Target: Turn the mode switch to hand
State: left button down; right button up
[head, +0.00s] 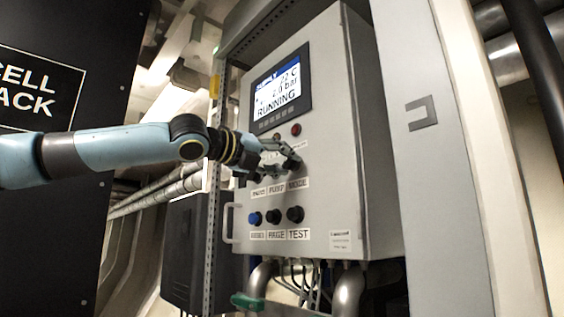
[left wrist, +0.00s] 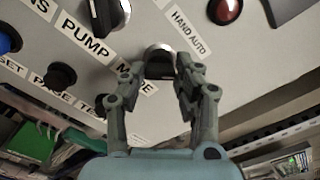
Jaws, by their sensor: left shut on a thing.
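The grey control cabinet (head: 345,150) carries the mode switch, a black knob with a silver collar, which shows in the left wrist view (left wrist: 159,52). A MODE label sits beside it (left wrist: 133,85), and a HAND AUTO label (left wrist: 188,32) is on its other side. My left gripper (head: 287,158) reaches the panel from the left. In the left wrist view its two fingers (left wrist: 160,72) are closed on either side of the knob. The fingers partly cover the knob, so I cannot tell which way it points. In the head view the gripper hides the switch. My right gripper is not in view.
The display (head: 280,90) above reads RUNNING. A red lamp (head: 296,130) is above the gripper. The pump switch (left wrist: 103,15) is beside the mode switch. A blue button (head: 254,218) and black buttons (head: 295,214) are below. Cables and pipes run under the cabinet.

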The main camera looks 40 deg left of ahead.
pick_arm(q)
jog(key=shift+n, duration=0.3)
jog(key=n, duration=1.3)
jog(key=shift+n, duration=2.2)
jog(key=shift+f, duration=0.1)
jog(key=c, duration=1)
grip_release()
jog(key=shift+o, duration=0.2)
